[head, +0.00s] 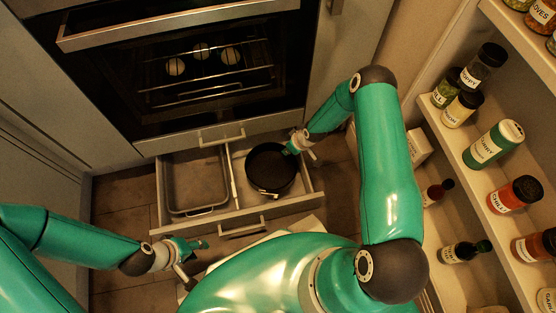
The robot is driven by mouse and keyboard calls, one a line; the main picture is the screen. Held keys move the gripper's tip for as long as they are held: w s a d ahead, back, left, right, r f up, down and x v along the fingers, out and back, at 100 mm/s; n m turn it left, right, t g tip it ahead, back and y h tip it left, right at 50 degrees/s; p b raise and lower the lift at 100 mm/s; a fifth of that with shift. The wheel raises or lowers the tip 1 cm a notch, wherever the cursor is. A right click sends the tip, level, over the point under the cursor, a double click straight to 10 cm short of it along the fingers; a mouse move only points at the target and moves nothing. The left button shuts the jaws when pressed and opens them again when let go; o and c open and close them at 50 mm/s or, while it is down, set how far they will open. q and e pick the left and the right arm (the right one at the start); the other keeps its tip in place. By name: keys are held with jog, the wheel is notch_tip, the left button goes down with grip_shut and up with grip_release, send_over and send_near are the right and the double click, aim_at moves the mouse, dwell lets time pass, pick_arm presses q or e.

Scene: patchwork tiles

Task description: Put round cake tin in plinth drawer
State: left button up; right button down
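The round cake tin (270,168) is black, with a small clip on its near side. It shows over the right part of the open plinth drawer (287,209) under the oven; whether it rests on the drawer floor I cannot tell. My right gripper (299,152) is at the tin's far right rim, one fingertip overlapping the rim. Whether it grips the rim is too small to tell. My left gripper (197,260) is apart from the tin, near the drawer's front on the left side, with its fingers spread and nothing visible between them.
A grey rectangular roasting tin (171,205) fills the drawer's left part, beside a divider. The oven (200,70) stands above, its handle (150,28) reaching outward. A shelf rack with several spice jars (492,143) stands at the right. Floor is bare left of the drawer.

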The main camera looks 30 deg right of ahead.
notch_tip(320, 180, down, 4)
jog(key=shift+f+b, duration=0.1)
jog(key=shift+b, duration=0.55)
pick_arm(q)
jog(key=shift+f, duration=0.75)
pick_arm(e)
jog(key=shift+w+a, duration=0.1)
jog(key=shift+a, duration=0.25)
jog(key=shift+w+a+p, duration=0.15)
jog(key=shift+a+p, duration=0.3)
jog(key=shift+a, duration=0.2)
jog(key=shift+w+a+f+b, duration=0.15)
jog(key=shift+a+f+b, duration=0.05)
jog(key=shift+a, duration=0.3)
jog(key=shift+w+a+f+b, duration=0.1)
jog(key=shift+a+f+b, duration=0.05)
jog(key=shift+a, duration=0.35)
pick_arm(q)
jog(key=shift+f, duration=0.25)
pick_arm(e)
jog(key=shift+f, duration=0.15)
pick_arm(q)
jog(key=shift+f, duration=0.1)
pick_arm(e)
jog(key=shift+f, duration=0.1)
jog(key=c, duration=1.3)
grip_release()
